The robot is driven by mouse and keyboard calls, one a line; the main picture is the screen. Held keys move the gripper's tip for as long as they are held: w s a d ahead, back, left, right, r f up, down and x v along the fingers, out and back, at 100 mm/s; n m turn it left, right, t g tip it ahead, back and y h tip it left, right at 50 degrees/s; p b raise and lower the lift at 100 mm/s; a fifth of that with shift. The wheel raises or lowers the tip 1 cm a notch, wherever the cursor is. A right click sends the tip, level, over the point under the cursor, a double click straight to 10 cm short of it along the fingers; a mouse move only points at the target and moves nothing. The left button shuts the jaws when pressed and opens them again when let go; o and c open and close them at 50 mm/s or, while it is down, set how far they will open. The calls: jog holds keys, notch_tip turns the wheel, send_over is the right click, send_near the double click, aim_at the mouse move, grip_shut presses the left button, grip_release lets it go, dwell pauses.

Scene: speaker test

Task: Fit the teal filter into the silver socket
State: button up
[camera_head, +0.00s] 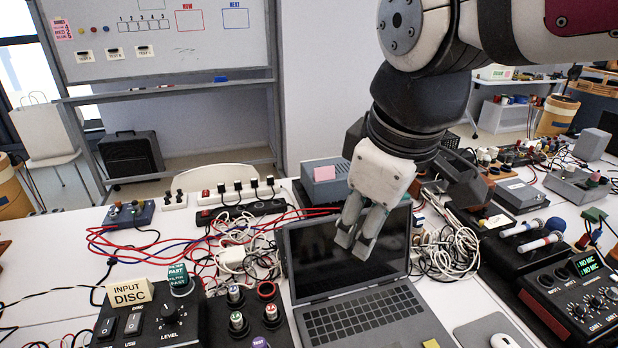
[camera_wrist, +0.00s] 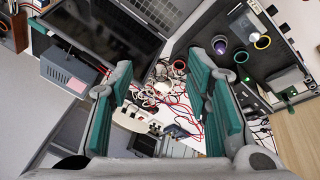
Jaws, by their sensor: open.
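A small teal piece (camera_head: 180,280) with a label reading FAST stands at the back of the black control box at lower left in the head view; I take it for the teal filter. Several capped silver cylinders (camera_head: 236,296) and a red-rimmed ring (camera_head: 266,290) are on the box's right part. Which one is the silver socket I cannot tell. My gripper (camera_head: 354,243) points down over the laptop, right of the box and apart from it. Its fingers are open and empty, also in the wrist view (camera_wrist: 161,78).
The open laptop (camera_head: 365,318) fills the front middle. Tangled cables (camera_head: 235,250) lie behind the box, and a power strip (camera_head: 238,208) stands beyond them. A grey box with a pink note (camera_head: 325,182) is behind the laptop. A mixer (camera_head: 585,305) is at right.

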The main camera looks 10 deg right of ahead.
jog(key=s+d+f+m+t, duration=0.1)
jog(key=s+d+f+m, duration=0.2)
jog(key=s+m, duration=0.3)
jog(key=shift+s+d+f+m, duration=0.15)
jog(key=shift+d+m, duration=0.3)
jog(key=shift+m, duration=0.55)
dwell(0.6)
